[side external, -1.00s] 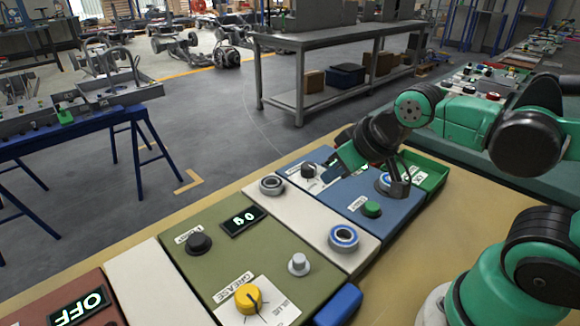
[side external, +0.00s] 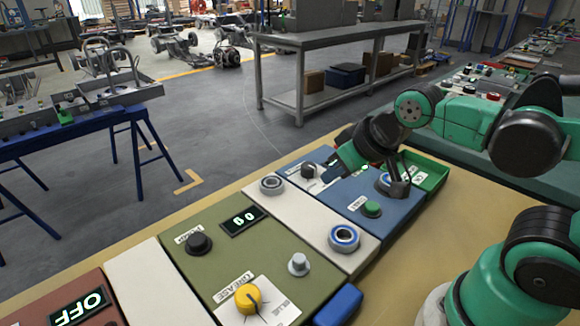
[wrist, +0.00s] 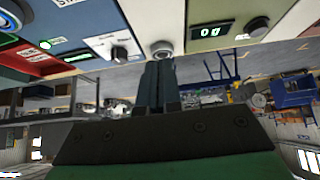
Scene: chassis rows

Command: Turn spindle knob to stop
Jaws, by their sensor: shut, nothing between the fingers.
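The spindle knob cannot be told by its label, which is too small to read. A black knob (side external: 308,170) with a pale pointer stands on a white plate at the far part of the blue panel (side external: 345,195). The same kind of knob shows at the upper left of the wrist view (wrist: 119,53).
The olive panel (side external: 215,265) carries another black knob (side external: 198,243), a lit display (side external: 243,221) and a yellow knob (side external: 248,299).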

